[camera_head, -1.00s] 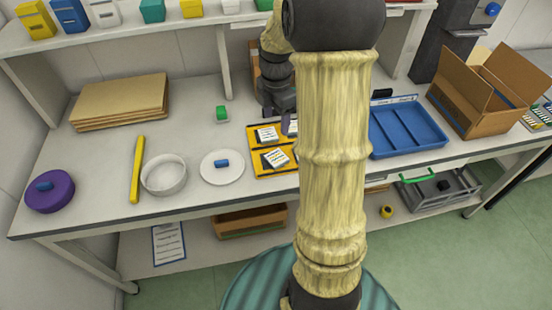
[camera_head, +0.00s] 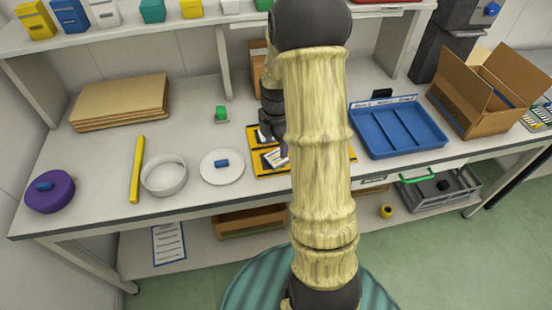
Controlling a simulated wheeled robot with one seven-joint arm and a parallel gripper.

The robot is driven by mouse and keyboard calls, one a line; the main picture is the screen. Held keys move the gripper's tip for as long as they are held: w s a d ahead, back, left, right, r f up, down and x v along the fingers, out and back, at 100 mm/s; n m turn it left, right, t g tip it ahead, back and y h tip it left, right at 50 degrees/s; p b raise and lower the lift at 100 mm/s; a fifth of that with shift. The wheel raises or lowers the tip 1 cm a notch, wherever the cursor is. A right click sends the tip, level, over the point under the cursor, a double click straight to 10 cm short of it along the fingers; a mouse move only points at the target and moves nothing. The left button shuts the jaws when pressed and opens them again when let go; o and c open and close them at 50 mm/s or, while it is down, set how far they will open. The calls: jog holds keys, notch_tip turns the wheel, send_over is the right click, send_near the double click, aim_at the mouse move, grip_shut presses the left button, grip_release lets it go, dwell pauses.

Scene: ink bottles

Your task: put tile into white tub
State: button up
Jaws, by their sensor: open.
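The white tub (camera_head: 164,177) is a round, open, shallow container near the front of the bench, left of centre, and looks empty. A yellow tray (camera_head: 256,172) lies right of it, partly behind my arm. White tile-like pieces with dark markings (camera_head: 276,160) lie in the tray; which one is the tile I cannot tell. My gripper (camera_head: 273,143) is open, pointing down over the tray's left part, close to these pieces. My arm hides part of the gripper and the tray's middle; contact cannot be made out.
A white plate (camera_head: 234,165) with a blue piece (camera_head: 222,163) lies between tub and tray. A yellow bar (camera_head: 137,170) lies left of the tub, a purple round thing (camera_head: 50,200) further left. A blue tray (camera_head: 410,150) is right.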

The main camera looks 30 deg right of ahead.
aim_at(276, 157)
notch_tip(276, 157, down, 5)
jog(key=shift+f+p, duration=0.1)
jog(key=shift+p, duration=0.2)
dwell(0.4)
jog(key=c, duration=0.8)
jog(key=shift+o, duration=0.2)
jog(key=shift+r, duration=0.2)
notch_tip(276, 157, up, 10)
jog(key=shift+f, duration=0.1)
